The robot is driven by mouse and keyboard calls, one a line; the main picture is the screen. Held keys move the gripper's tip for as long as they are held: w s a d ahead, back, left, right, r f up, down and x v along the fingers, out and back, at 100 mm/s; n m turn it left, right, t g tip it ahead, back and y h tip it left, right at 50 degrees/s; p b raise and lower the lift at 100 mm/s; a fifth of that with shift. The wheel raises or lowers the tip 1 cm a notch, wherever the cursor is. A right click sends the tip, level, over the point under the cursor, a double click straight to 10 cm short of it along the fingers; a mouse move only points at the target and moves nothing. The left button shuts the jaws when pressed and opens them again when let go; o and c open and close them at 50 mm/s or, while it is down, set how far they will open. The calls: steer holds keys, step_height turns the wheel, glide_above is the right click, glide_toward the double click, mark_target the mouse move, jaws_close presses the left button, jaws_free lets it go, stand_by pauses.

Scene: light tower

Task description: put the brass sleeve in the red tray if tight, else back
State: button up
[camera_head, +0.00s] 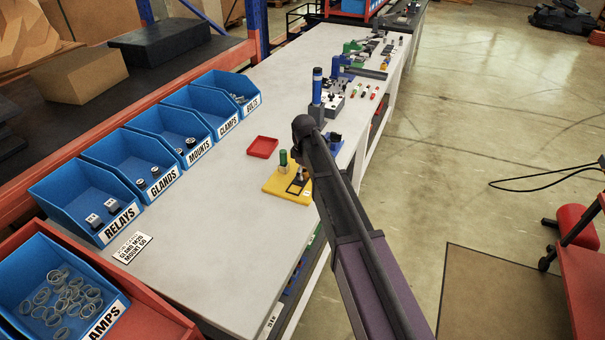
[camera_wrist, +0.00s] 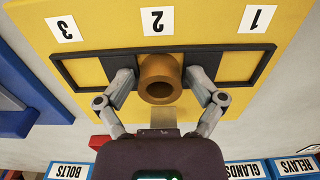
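The brass sleeve (camera_wrist: 160,78) stands at the spot marked 2 on the yellow board (camera_wrist: 95,18), its open end toward the wrist camera. A dark frame lies around that spot. My gripper (camera_wrist: 161,84) has one finger on each side of the sleeve, very close to its wall; whether both fingers press on it is unclear. In the head view my arm covers part of the yellow board (camera_head: 272,187), and the sleeve is mostly hidden. The red tray (camera_head: 262,148) lies empty on the bench behind the board.
A green-topped post (camera_head: 283,158) stands on the board. Blue bins (camera_head: 128,158) line the left side of the bench (camera_head: 220,215). A printed card (camera_head: 133,247) lies near them. The bench left of the tray is clear.

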step_height(320, 180, up, 13)
steer(key=p, duration=1.3)
stand_by(0.8)
steer(key=s+d+m, duration=1.4)
steer(key=s+d, duration=0.8)
steer(key=s, duration=0.4)
steer(key=shift+d, duration=0.3)
